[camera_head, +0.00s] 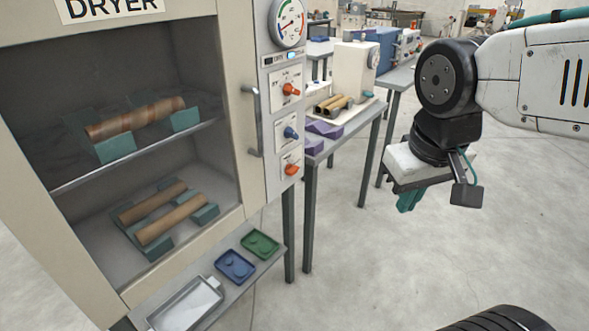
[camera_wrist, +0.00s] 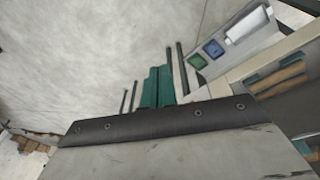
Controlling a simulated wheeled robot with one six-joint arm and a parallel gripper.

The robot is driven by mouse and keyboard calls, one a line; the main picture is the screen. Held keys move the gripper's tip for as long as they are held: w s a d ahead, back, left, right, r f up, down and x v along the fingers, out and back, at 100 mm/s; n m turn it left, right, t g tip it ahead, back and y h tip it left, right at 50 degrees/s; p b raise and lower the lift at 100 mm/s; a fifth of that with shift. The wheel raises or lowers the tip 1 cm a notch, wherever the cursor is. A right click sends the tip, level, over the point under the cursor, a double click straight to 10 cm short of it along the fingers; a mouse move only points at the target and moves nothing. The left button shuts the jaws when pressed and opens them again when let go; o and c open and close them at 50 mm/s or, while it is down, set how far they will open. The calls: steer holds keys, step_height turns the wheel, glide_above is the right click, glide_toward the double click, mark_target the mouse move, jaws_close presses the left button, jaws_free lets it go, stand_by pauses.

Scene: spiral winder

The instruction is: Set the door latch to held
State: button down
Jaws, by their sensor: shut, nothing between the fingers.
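The dryer (camera_head: 228,60) stands at the left in the head view. Its control panel has a top orange knob (camera_head: 291,90), a middle blue knob (camera_head: 291,133) and a lower orange knob (camera_head: 291,169). Their labels are too small to read, so I cannot tell which one is the door latch. A grey vertical door handle (camera_head: 252,122) is just left of the panel. My gripper (camera_head: 408,201) hangs in free air to the right of the panel, well apart from it. Its teal fingers (camera_wrist: 157,86) are together and empty in the wrist view.
Cardboard tubes (camera_head: 136,118) rest on teal cradles inside the dryer. A shelf below holds a blue tray (camera_head: 236,266), a green tray (camera_head: 260,244) and a metal tray (camera_head: 187,306). A table with purple blocks (camera_head: 324,129) stands behind the panel. Floor (camera_head: 345,270) is clear below my gripper.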

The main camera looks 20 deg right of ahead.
steer(key=w+d+f+n+t+h, duration=0.1)
steer(key=w+d+f+t, duration=0.2)
steer(key=w, duration=0.9)
steer(key=w+d+f+n+t, duration=0.1)
steer(key=w+d+t, duration=0.25)
steer(key=w, duration=0.95)
steer(key=w+f+n+t+y, duration=0.3)
steer(key=w+f, duration=0.3)
steer(key=w, duration=0.4)
steer(key=w+a+f+n+y, duration=0.1)
steer(key=a+f+n+y, duration=0.1)
steer(key=a+f+y, duration=0.3)
step_height(320, 180, down, 2)
steer(key=y, duration=0.2)
steer(key=shift+w+a+y, duration=0.3)
steer(key=shift+w+y, duration=0.05)
steer(key=shift+y, duration=0.05)
steer(key=shift+t, duration=0.25)
